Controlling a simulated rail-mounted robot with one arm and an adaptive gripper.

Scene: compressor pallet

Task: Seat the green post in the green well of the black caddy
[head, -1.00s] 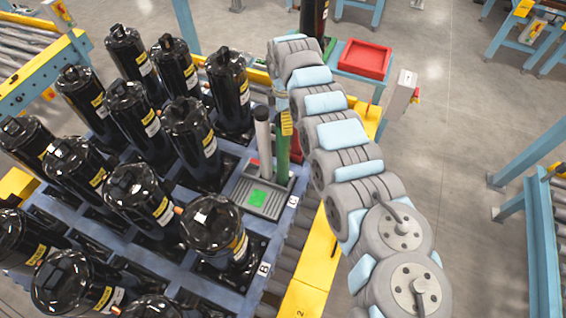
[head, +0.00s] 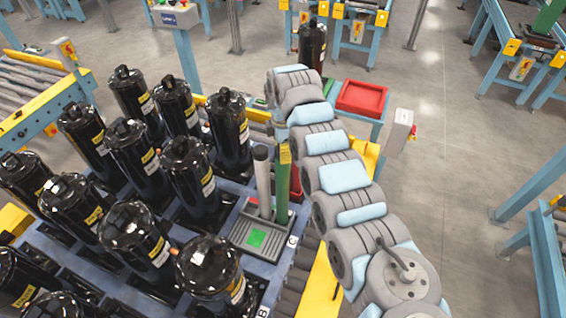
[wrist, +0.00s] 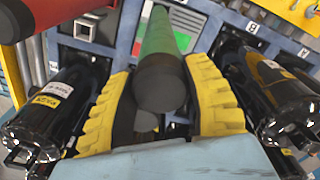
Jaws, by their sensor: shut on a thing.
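The green post (head: 283,185) is upright over the right rear part of the black caddy (head: 240,236). I cannot tell whether its lower end touches the caddy. A green square (head: 256,238) shows bare at the caddy's front, to the left of the post's lower end. My gripper (head: 285,152) is at the top of the post. In the wrist view the yellow-padded fingers of my gripper (wrist: 160,92) are shut around the dark end of the green post (wrist: 172,35), which runs away from the camera.
A grey post (head: 263,182) stands in the caddy, left of the green one. Several black compressors (head: 203,180) crowd the pallet to the left. A red cylinder (wrist: 35,22) is near the gripper in the wrist view. A red tray (head: 362,97) stands behind.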

